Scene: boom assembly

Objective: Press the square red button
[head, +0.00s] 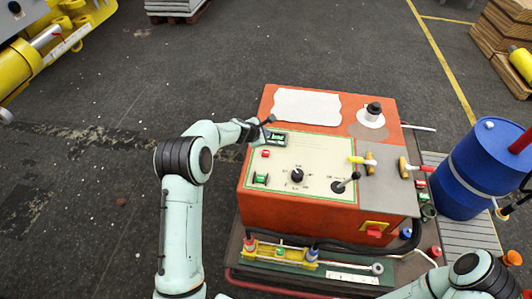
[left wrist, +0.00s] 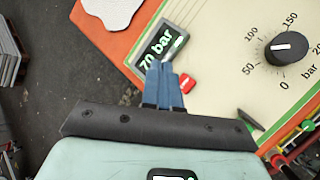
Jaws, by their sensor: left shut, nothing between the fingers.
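A small square red button (head: 266,153) sits on the cream panel of the orange control box (head: 330,207), below a green-lit pressure display (head: 277,138). In the left wrist view the red button (left wrist: 187,83) shows just right of my fingertips, partly hidden by them. The display (left wrist: 160,46) there reads 70 bar. My left gripper (head: 269,122) is at the panel's upper left corner. In the wrist view its blue fingers (left wrist: 166,72) are together and empty, overlapping the display's lower edge; contact cannot be told. My right arm shows at lower right, its gripper out of view.
A black dial (head: 297,175), a lever (head: 345,183) and a green switch (head: 260,179) are on the panel. A red part in a yellow frame (head: 374,231) is on the box front. A blue barrel (head: 474,170) stands right. Floor left of the box is clear.

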